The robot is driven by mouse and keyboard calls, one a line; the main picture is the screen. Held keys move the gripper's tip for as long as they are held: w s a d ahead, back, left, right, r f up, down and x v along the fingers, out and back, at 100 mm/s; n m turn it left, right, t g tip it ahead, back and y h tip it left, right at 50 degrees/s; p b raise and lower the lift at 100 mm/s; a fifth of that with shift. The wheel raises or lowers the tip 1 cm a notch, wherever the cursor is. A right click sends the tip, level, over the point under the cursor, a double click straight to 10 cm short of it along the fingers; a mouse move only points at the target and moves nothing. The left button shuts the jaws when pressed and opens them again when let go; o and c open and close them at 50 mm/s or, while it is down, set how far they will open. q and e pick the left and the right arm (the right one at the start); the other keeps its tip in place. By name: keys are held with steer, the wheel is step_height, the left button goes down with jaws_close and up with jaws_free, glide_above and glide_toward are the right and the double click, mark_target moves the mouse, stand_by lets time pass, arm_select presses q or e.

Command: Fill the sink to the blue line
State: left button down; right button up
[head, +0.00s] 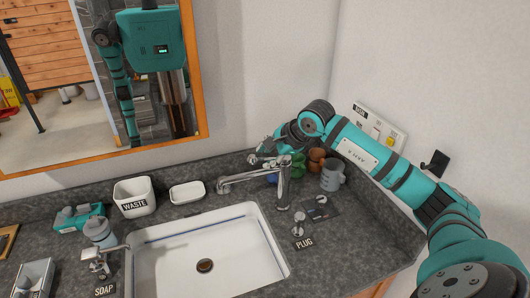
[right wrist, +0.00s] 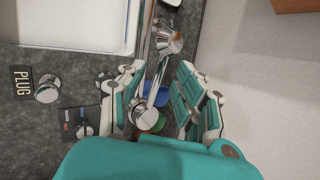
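The white sink (head: 180,277) is set in the grey counter, with a blue line (head: 200,222) along its far inner wall. I see no water in it. Its round dark drain (head: 205,265) is in view; I cannot tell whether it is open. The chrome faucet (head: 283,187) stands at the sink's back right. A round metal knob (head: 298,222) stands by the PLUG label. My right gripper (head: 268,155) is behind the faucet top. In the right wrist view this gripper (right wrist: 160,98) is open, with a chrome faucet part (right wrist: 155,82) between its fingers. I cannot see contact. My left gripper is not in view.
A grey mug (head: 332,175), brown mugs (head: 316,160) and green and blue items stand close under my right arm. A WASTE cup (head: 134,196), soap dish (head: 187,192) and soap pump (head: 100,258) stand left. A mirror (head: 198,70) and right wall bound the counter.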

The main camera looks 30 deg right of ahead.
steer(key=shift+x, duration=0.85)
steer(key=shift+w+f, duration=0.15)
steer(key=c, duration=0.7)
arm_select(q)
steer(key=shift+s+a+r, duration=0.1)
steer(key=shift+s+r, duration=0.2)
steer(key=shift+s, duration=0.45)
arm_select(e)
steer(key=shift+f, duration=0.1)
jaws_close()
